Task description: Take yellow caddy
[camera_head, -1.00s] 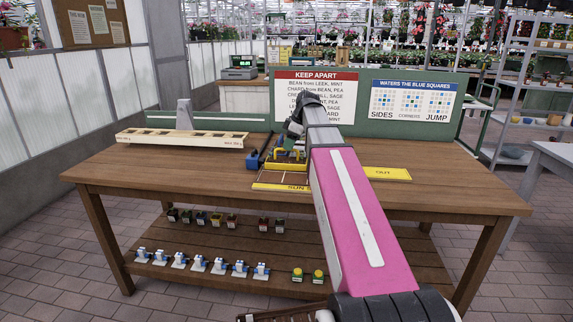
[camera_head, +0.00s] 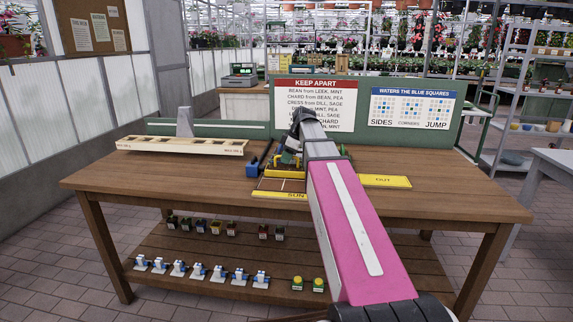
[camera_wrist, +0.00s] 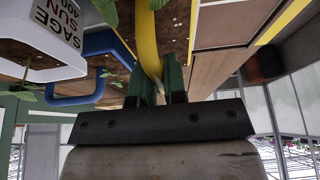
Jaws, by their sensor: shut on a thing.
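The yellow caddy (camera_head: 270,170) is on the wooden table, at the back of the yellow-edged SUN tray, partly hidden by my arm. In the wrist view its curved yellow handle (camera_wrist: 147,38) runs between the green fingers of my gripper (camera_wrist: 160,85). My gripper (camera_head: 288,158) is shut on that handle. Whether the caddy touches the table cannot be told. A blue handle (camera_wrist: 92,62) shows close to the left of my fingers, with small green leaves around it.
The SUN tray (camera_head: 279,195) lies in front and a yellow OUT plate (camera_head: 385,181) to the right. A pale wooden rack (camera_head: 180,146) stands at left. The KEEP APART sign (camera_head: 313,105) is behind. Small pots and blue-white items (camera_head: 199,271) stand on the lower shelf.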

